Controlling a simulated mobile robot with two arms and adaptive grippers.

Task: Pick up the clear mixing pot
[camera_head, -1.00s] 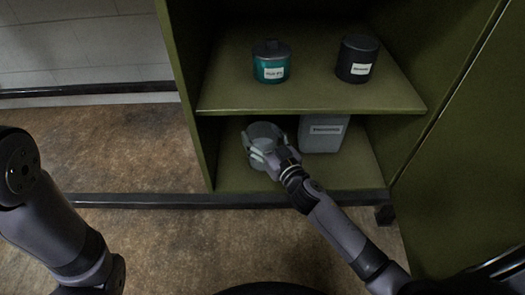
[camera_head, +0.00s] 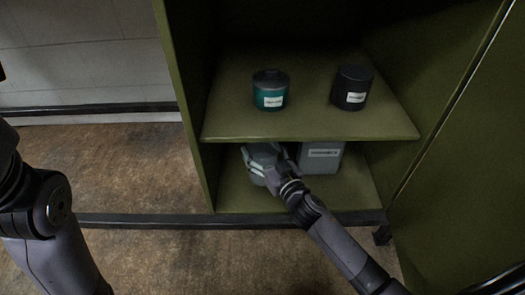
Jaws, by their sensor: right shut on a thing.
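The clear mixing pot (camera_head: 262,152) is on the lower shelf of the green cabinet, at the left. It looks pale grey and see-through, and my gripper hides part of it. My right gripper (camera_head: 264,172) reaches in from the lower right and is shut on the pot's near side. I cannot tell whether the pot is touching the shelf. My left arm shows at the left edge, but its gripper is out of the picture.
A grey labelled container (camera_head: 321,158) stands just right of the pot. The upper shelf (camera_head: 310,122) is close above, holding a teal jar (camera_head: 270,91) and a black jar (camera_head: 351,88). The cabinet's left wall (camera_head: 190,110) is near the pot. Floor in front is clear.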

